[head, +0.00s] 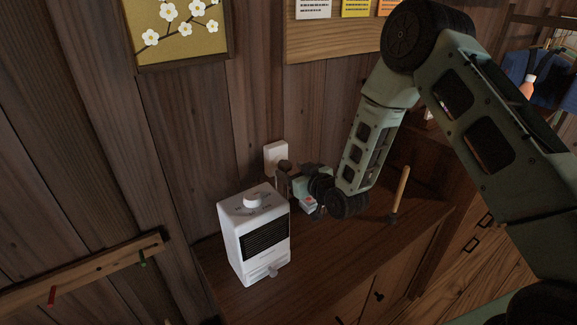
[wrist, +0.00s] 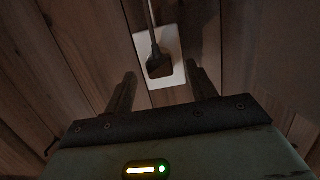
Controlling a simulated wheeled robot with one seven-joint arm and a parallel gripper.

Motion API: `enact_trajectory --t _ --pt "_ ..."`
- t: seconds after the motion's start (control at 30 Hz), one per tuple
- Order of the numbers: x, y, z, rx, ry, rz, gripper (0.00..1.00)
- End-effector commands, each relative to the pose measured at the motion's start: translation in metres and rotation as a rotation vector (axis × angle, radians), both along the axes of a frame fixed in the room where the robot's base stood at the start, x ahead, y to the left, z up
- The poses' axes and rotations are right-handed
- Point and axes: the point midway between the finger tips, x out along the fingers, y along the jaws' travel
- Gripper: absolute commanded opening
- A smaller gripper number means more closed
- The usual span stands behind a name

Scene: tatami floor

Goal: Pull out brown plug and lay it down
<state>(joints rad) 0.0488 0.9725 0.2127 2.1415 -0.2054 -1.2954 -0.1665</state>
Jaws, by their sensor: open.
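The brown plug (wrist: 158,66) sits in the white wall outlet (wrist: 171,47), with a dark cord or stem running up from it in the wrist view. In the head view the plug (head: 285,166) shows as a dark round shape on the front of the outlet (head: 274,153). My gripper (wrist: 160,84) is open and empty. Its two fingers point at the outlet, one to each side of the plug's lower end. I cannot tell from these views whether the fingertips reach past the plug. In the head view my gripper (head: 286,184) is close to the wall, just below the plug.
A white heater (head: 254,235) with a top knob stands on the wooden cabinet (head: 330,262), left of my gripper. A wooden-handled tool (head: 400,190) stands at the right. A rail with small pegs (head: 90,270) is at the lower left. The cabinet top's front middle is clear.

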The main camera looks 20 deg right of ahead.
Motion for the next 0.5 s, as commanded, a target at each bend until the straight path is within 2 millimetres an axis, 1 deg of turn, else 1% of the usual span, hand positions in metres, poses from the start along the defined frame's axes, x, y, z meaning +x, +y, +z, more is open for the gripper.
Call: enact_trajectory --t 0.1,0.2,0.5 --pt "0.013 0.004 -0.002 0.000 0.000 0.000 0.56" --pt "0.020 0.006 -0.004 0.000 0.000 0.000 0.56" --pt "0.024 0.007 -0.005 0.000 0.000 0.000 0.56"
